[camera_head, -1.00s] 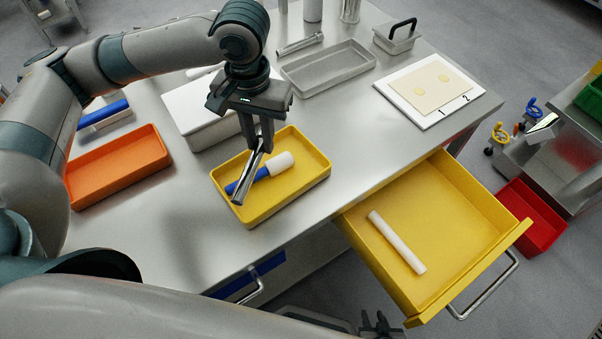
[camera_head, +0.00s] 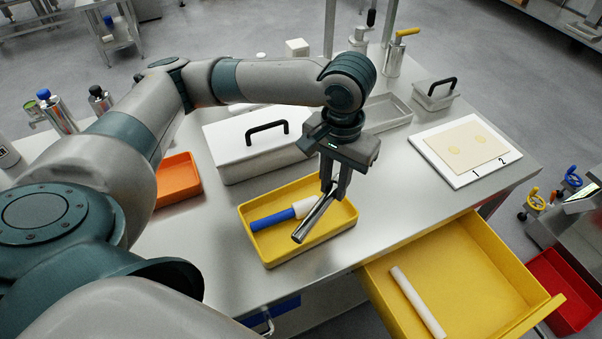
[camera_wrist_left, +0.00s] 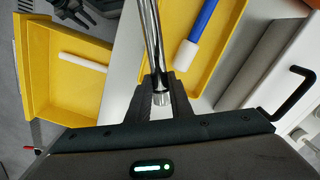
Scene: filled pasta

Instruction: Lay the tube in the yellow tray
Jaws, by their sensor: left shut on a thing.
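My left gripper (camera_head: 334,190) is shut on a shiny metal tube (camera_head: 313,220). The tube slants down toward the front left, above the right part of the yellow tray (camera_head: 268,262). Whether its low end touches the tray cannot be told. A blue-handled tool with a white head (camera_head: 272,219) lies in the tray, partly behind the tube. A dark shape (camera_wrist_left: 80,12) at the wrist view's top left may be my right gripper.
An open yellow drawer (camera_head: 455,275) at the right holds a white rod (camera_head: 417,302). A lidded white box (camera_head: 225,150) stands behind the tray, an orange tray (camera_head: 178,185) left of it. A white board (camera_head: 440,160) lies at the right. Bare table surrounds the tray's front.

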